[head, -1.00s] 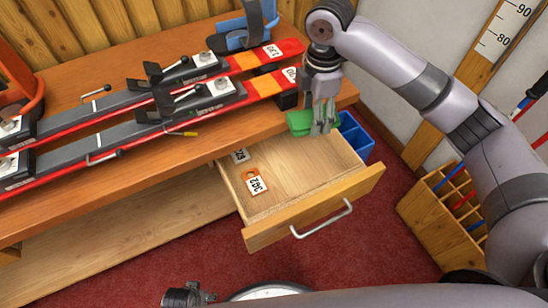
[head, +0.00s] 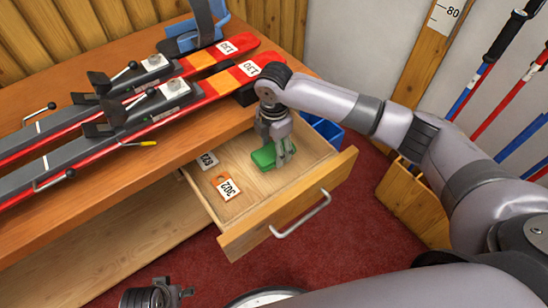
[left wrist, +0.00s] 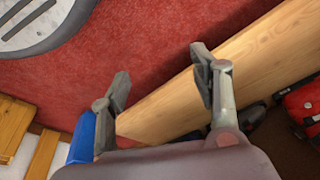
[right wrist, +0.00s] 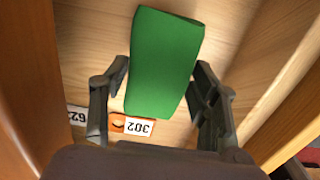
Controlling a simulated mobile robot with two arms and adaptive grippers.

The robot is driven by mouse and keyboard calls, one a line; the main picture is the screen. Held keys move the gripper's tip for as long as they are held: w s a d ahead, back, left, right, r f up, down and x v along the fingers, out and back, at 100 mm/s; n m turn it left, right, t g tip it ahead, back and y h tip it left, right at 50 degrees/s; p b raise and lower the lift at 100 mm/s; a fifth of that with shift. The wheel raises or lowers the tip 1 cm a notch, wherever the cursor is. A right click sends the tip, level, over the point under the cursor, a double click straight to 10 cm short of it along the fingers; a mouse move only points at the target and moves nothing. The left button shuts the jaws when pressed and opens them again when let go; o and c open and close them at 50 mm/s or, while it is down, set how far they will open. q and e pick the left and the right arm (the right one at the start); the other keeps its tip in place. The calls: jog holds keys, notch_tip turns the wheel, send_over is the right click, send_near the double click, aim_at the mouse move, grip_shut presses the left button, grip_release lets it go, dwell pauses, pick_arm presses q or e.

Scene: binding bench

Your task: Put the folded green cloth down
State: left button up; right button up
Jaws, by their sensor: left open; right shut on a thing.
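The folded green cloth (head: 263,157) is inside the open wooden drawer (head: 290,203), toward its back right. My right gripper (head: 280,152) reaches down into the drawer and is shut on the cloth. In the right wrist view the cloth (right wrist: 163,60) sits between the two fingers (right wrist: 160,76), over the drawer's bare wood floor. It is low in the drawer; I cannot tell whether it touches the floor. My left gripper (left wrist: 165,75) is open and empty, above the red carpet, away from the drawer; part of it shows at the bottom of the head view.
An orange tag 302 (head: 226,187) and a grey tag (head: 207,161) lie in the drawer's left part. Skis (head: 150,95) are clamped on the bench (head: 190,146) above. A blue bin (head: 325,128) stands behind the drawer. Ski poles (head: 500,65) are at the right.

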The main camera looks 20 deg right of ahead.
aim_at(274, 150)
notch_tip(274, 150, down, 3)
jog(key=shift+f+b, duration=0.1)
jog(key=shift+b, duration=0.3)
jog(key=shift+f, duration=0.45)
pick_arm(q)
jog(key=v, duration=0.3)
jog(key=shift+w+r, duration=0.3)
jog(key=shift+w, duration=0.1)
pick_arm(e)
jog(key=shift+f, duration=0.1)
jog(key=o, duration=0.7)
pick_arm(q)
jog(key=shift+f, duration=0.15)
pick_arm(e)
jog(key=shift+o, duration=0.2)
